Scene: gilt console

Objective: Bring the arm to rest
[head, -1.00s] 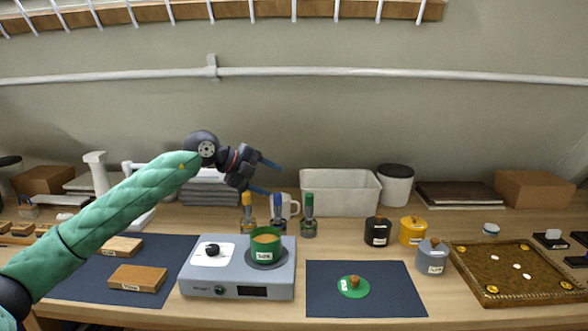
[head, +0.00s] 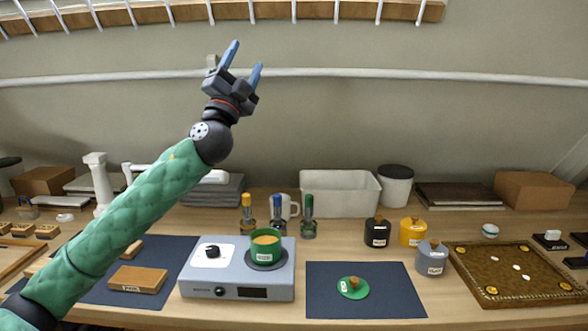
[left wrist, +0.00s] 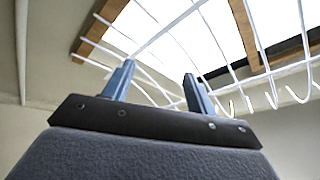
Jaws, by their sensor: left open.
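My left gripper (head: 243,66) is raised above the bench in front of the wall, its two blue fingers apart and pointing up. Nothing is between the fingers. In the left wrist view the open fingers (left wrist: 158,85) point toward the ceiling rack. My left arm, in a green quilted sleeve, reaches up from the lower left over the bench. My right gripper is not in view.
A hot plate (head: 238,278) bears a green pot (head: 265,246). A green lid (head: 353,288) lies on a dark blue mat (head: 395,292). Small lidded pots, a white bin (head: 340,193) and a brown tray (head: 510,285) stand to the right. A pipe (head: 400,76) crosses the wall.

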